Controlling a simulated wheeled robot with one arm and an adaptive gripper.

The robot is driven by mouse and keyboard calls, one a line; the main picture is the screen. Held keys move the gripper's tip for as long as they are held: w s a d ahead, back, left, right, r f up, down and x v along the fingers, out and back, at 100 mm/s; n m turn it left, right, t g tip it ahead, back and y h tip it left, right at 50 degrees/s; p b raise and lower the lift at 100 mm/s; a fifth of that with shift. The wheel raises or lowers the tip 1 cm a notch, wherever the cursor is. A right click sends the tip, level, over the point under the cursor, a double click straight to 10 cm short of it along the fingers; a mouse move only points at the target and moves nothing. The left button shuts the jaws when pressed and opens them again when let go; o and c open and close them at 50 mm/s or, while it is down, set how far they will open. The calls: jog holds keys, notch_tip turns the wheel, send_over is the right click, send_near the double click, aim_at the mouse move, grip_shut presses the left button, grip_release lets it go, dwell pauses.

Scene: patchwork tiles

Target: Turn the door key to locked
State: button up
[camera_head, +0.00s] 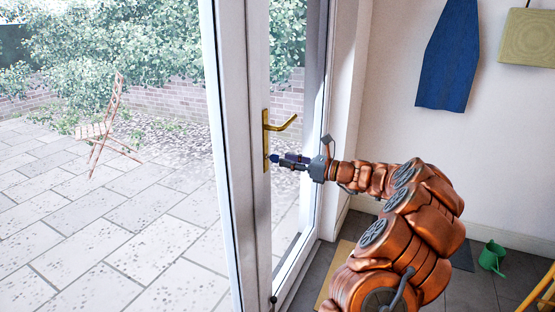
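The white-framed glass door (238,180) carries a tall brass lock plate (265,140). A brass lever handle (283,124) sticks out from its upper part to the right, its end tilted up. My gripper (277,159) reaches in from the right, below the lever, with its dark fingertips at the lower part of the plate. A small blue tip shows at the plate by the fingers; I cannot tell whether it is the key or a fingertip. No key can be made out clearly, nor its angle. The fingers are too small to tell whether they are open or shut.
A paved patio with a folding chair (100,130) lies beyond the glass. A green watering can (492,257) stands on the floor at right. A tan mat (337,268) lies by the door.

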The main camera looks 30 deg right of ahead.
aim_at(278, 159)
jog(key=shift+x, duration=1.95)
grip_shut()
